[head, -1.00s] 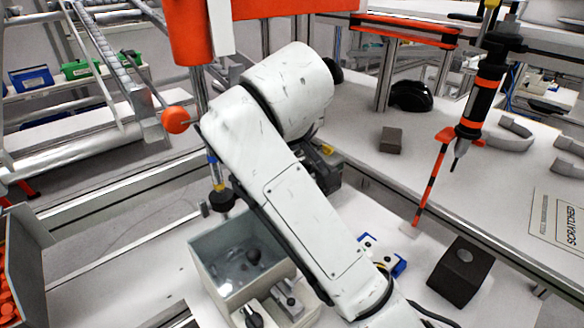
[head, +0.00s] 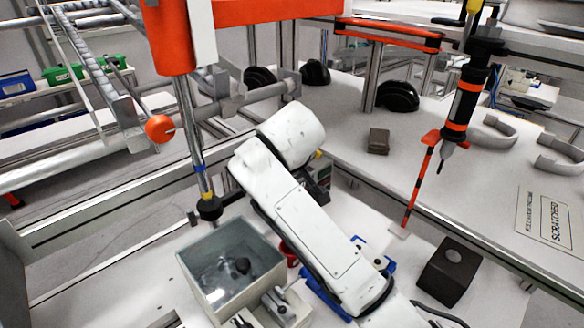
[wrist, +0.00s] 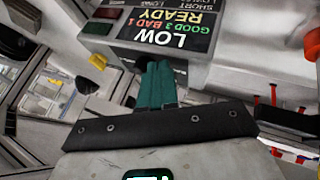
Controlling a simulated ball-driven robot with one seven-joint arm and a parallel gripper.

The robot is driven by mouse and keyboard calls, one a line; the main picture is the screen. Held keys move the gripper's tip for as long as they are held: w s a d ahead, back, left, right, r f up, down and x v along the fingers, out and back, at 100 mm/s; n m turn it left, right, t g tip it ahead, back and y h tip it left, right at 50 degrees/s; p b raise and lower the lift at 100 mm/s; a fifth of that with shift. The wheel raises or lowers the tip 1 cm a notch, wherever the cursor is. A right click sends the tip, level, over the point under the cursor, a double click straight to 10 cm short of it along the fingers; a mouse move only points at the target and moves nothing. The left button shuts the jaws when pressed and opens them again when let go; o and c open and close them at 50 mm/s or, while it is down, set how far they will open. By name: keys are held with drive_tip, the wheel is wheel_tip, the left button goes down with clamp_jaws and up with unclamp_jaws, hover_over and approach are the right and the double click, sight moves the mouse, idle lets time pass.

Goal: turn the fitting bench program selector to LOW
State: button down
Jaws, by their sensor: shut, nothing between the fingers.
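The fitting bench control box (wrist: 225,70) fills the top of the wrist view. Its dark display (wrist: 165,22) appears upside down and shows LOW, GOOD 3, BAD 1 and READY. My gripper (wrist: 155,68) has teal fingers closed together with nothing between them. The selector knob is not clearly visible; the fingertips and dark shadow cover that area. I cannot tell whether they touch it. In the head view, my arm hides the gripper and most of the box (head: 320,172).
A grey open bin (head: 235,270) stands left of my arm. An orange-and-black hanging tool (head: 465,100) is over the bench (head: 490,190). Dark shells (head: 398,96) stand behind.

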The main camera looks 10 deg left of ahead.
drive_tip(key=shift+w+d, duration=0.2)
drive_tip(key=shift+w, duration=0.3)
drive_tip(key=shift+w+d+r+p, duration=0.15)
drive_tip(key=shift+w+d+p, duration=0.25)
drive_tip(key=shift+p, duration=0.7)
drive_tip(key=shift+w+d, duration=0.15)
